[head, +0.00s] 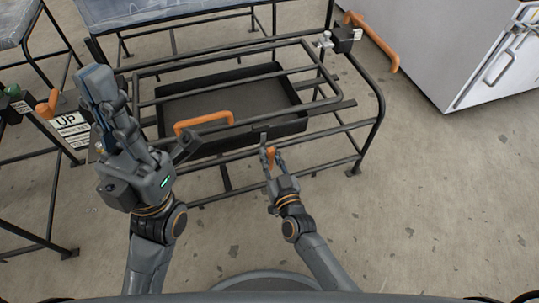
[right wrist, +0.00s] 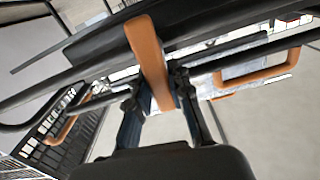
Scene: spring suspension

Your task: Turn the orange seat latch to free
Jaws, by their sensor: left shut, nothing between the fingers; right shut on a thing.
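The orange seat latch (head: 270,153) hangs at the front of the black tubular seat frame (head: 310,113). My right gripper (head: 271,156) is shut on it, with the fingers on either side. In the right wrist view the latch (right wrist: 150,62) is a flat orange bar running down between the two fingers (right wrist: 157,100). The fingers hide part of its lower end. My left gripper (head: 95,82) is raised at the left, shut and empty, apart from the latch.
An orange handle (head: 203,120) is fixed to the frame's front bar, left of the latch. A dark tray (head: 230,97) sits inside the frame. An orange lever (head: 372,41) stands at the back right, near a white cabinet (head: 485,55). An UP sign (head: 72,126) is at the left.

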